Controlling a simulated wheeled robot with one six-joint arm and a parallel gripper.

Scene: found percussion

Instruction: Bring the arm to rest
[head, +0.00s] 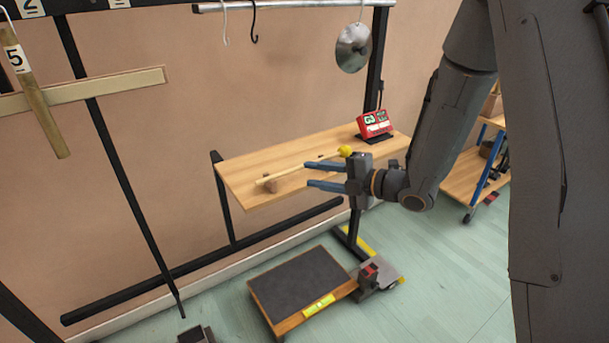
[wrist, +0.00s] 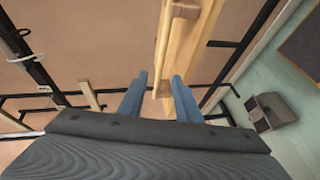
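My gripper (head: 307,174) is in front of the wooden shelf, its two blue fingers pointing left. The fingers are apart, and I see nothing clamped between them. In the wrist view my gripper (wrist: 160,74) shows a clear gap between the fingers. A mallet with a pale stick and yellow head (head: 345,152) lies along the shelf on small wooden rests, just behind the fingers. Its stick (wrist: 162,45) shows in the wrist view, beyond the gap. My arm reaches in from the upper right, bent at the elbow.
The shelf (head: 235,177) also carries a red display box (head: 374,124). A metal disc (head: 353,48) and hooks (head: 225,25) hang from the rail above. A dark-topped pedal board (head: 300,283) is on the floor. A cart (head: 463,183) stands at right. Floor at lower right is clear.

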